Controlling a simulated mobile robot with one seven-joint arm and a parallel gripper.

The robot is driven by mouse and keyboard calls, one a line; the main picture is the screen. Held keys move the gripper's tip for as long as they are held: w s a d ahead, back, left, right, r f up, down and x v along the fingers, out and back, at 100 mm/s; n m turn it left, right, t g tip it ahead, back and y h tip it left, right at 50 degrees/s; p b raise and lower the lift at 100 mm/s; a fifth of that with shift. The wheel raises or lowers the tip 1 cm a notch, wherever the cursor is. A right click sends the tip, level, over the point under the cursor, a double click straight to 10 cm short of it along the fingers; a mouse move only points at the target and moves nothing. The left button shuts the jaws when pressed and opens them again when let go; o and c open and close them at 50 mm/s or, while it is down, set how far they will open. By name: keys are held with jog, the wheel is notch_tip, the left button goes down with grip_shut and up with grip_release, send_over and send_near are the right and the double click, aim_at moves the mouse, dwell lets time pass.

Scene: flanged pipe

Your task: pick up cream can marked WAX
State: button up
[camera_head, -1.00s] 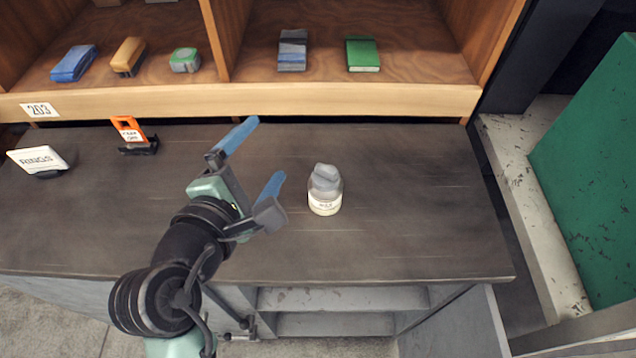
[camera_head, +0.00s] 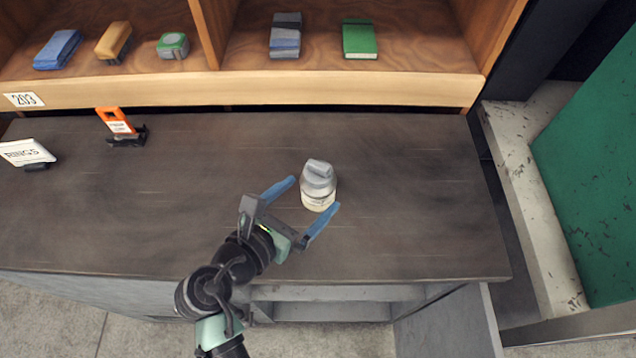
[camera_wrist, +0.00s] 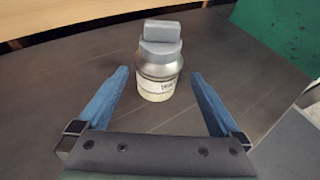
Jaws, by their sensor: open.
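The cream can (camera_head: 318,199) stands upright on the dark bench top, with a grey cap or block on it. Nothing is held.
The bench top (camera_head: 420,200) is clear around the can. An orange tag on a stand (camera_head: 118,124) and a RINGS sign (camera_head: 28,153) stand at the left. A wooden shelf (camera_head: 250,88) with a sponge, cloths and a green book (camera_head: 359,39) runs along the back. A green panel (camera_head: 590,180) stands at the right.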

jog(key=x, duration=0.5)
jog(key=shift+w+f, duration=0.15)
jog(key=shift+a, duration=0.1)
jog(key=c, duration=0.8)
jog(key=shift+c, duration=0.4)
